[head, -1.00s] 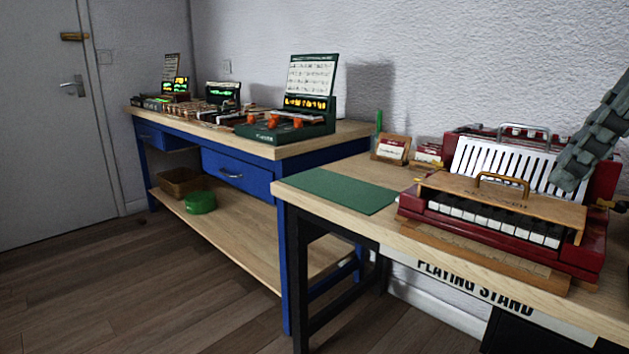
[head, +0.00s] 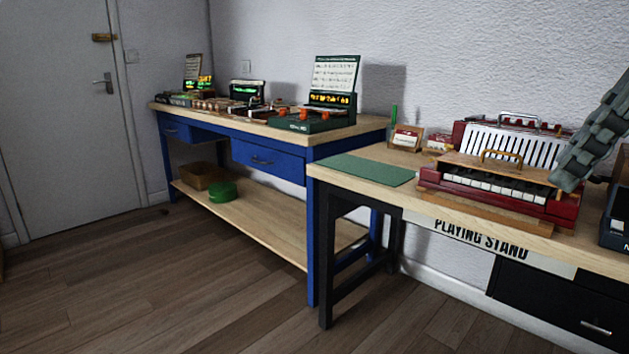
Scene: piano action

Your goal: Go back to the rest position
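Part of my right gripper (head: 570,172) shows at the right edge as a dark grey-green, ridged finger slanting down to the left. In the picture its tip overlaps the right end of a red piano-like instrument (head: 572,209) with white keys, a white slatted panel and a wooden board with a handle. I cannot tell whether the tip touches it. Only one finger side is clear, so its opening cannot be judged, and I see nothing held. My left gripper is out of view.
The instrument stands on a wooden-topped playing stand (head: 350,206) with a green mat (head: 367,170). A blue workbench (head: 313,172) carries several devices; its shelf holds a basket (head: 203,176) and green tin (head: 222,192). A door (head: 60,120) is at left. Floor in front is clear.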

